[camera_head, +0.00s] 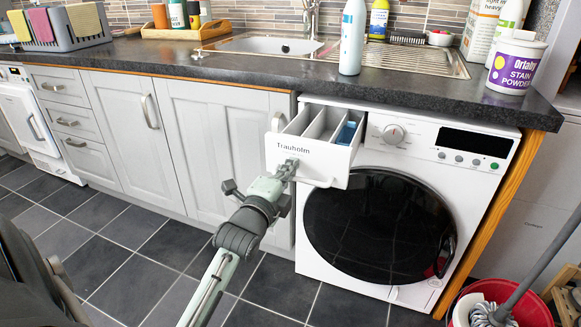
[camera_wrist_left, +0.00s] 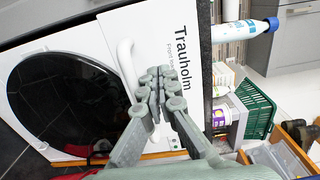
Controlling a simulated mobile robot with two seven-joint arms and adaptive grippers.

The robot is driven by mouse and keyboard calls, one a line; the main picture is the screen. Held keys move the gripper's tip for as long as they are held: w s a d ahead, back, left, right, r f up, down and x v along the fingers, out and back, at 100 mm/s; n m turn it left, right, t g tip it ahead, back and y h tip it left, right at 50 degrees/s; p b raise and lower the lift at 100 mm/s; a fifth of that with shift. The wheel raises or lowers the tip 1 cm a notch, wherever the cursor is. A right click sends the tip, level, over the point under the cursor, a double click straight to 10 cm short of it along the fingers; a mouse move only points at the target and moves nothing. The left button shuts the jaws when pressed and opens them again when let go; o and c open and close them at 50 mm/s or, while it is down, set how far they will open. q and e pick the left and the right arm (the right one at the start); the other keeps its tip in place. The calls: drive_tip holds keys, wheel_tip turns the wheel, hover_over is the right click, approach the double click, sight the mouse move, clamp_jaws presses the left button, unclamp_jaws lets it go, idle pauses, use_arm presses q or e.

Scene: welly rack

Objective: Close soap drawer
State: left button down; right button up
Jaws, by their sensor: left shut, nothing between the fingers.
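The white washing machine (camera_head: 445,190) stands under the counter. Its soap drawer (camera_head: 325,165), marked "Trauholm", is pulled out at the upper left, with its compartments open to view and a blue insert (camera_head: 346,133) at the right. My left gripper (camera_head: 289,166) is shut and empty in front of the drawer's front panel. In the left wrist view, the drawer front (camera_wrist_left: 187,70) fills the upper middle. A white curved handle (camera_wrist_left: 128,68) shows beside the shut fingertips (camera_wrist_left: 162,78). I cannot tell whether the fingers touch the panel. My right gripper is not in view.
The dark counter (camera_head: 270,77) overhangs the machine, with a white bottle (camera_head: 352,38) near its edge. A stain powder tub (camera_head: 515,64) stands at the right. A red bucket with a mop (camera_head: 535,308) is on the floor at right. Grey cupboards (camera_head: 215,140) stand left.

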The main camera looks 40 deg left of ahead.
use_arm(q)
drive_tip(key=w, duration=0.1)
approach(319, 128)
drive_tip(key=b+x, duration=0.1)
drive_tip(key=x, duration=0.8)
drive_tip(key=shift+w+r, duration=0.15)
drive_tip(key=shift+r, duration=0.05)
drive_tip(key=shift+w+b, duration=0.35)
drive_tip(key=shift+w, duration=0.15)
drive_tip(key=shift+a+r, duration=0.15)
drive_tip(key=shift+r, duration=0.05)
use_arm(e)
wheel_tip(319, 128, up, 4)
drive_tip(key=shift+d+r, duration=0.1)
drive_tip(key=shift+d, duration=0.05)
use_arm(q)
drive_tip(key=shift+w+r, duration=0.1)
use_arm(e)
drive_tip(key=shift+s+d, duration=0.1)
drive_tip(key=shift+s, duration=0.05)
